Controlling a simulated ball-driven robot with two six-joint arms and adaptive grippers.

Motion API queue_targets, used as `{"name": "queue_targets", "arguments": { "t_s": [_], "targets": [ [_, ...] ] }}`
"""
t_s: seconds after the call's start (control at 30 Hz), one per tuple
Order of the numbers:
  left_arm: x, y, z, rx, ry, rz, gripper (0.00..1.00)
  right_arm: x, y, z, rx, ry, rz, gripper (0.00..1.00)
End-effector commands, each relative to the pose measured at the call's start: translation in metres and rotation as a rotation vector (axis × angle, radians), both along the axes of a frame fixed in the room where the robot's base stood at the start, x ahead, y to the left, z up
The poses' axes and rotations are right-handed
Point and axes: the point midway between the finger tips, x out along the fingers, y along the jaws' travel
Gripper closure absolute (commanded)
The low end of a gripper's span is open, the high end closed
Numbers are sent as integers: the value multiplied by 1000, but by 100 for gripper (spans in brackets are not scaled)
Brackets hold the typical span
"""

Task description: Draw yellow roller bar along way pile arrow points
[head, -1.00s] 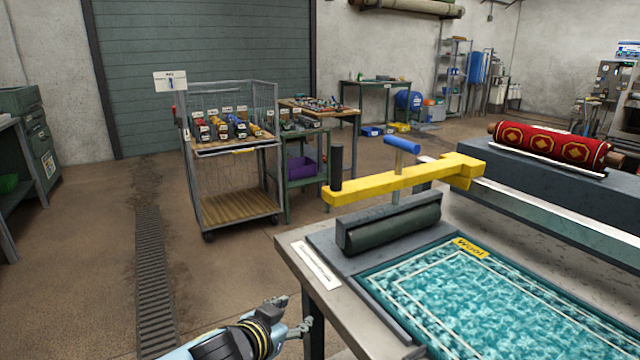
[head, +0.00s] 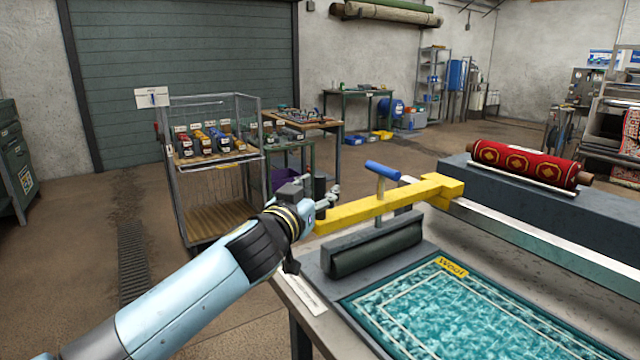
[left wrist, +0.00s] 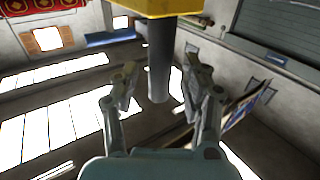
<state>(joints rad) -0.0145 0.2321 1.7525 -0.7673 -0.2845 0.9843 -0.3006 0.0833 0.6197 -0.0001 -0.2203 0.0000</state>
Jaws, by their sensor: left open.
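The yellow roller bar (head: 380,206) spans above the table, with an upright black handle (head: 320,187) at its left end and a blue T-handle (head: 382,172) mid-bar. A dark roller (head: 376,250) sits below it at the far end of the teal rug (head: 440,315). My left gripper (head: 326,197) is open at the black handle. In the left wrist view, the black handle (left wrist: 160,72) stands between the open fingers, with the yellow bar (left wrist: 157,6) above; I cannot tell whether they touch. I can make out no pile arrow. My right gripper is out of view.
A yellow "Wool" tag (head: 451,266) lies on the rug's far edge. A wire cart (head: 212,170) stands behind my left arm. Floor at left is open.

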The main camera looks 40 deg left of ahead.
Motion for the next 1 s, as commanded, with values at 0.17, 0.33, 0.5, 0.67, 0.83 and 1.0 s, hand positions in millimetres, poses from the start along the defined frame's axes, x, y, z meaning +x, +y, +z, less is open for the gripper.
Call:
{"name": "queue_targets", "arguments": {
  "t_s": [0.17, 0.33, 0.5, 0.67, 0.83, 1.0],
  "targets": [
    [12, 2, 0, 1, 0, -1, 54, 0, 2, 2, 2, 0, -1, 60],
    [13, 2, -1, 1, 1, -1, 54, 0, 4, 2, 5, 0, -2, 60],
    [13, 2, -1, 1, 1, -1, 65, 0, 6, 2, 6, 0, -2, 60],
    [13, 2, -1, 1, 1, -1, 86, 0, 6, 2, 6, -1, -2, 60],
    [13, 2, -1, 1, 1, -1, 100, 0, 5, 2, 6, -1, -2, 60],
    [13, 2, -1, 1, 1, -1, 100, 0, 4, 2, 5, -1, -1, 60]
  ]
}}
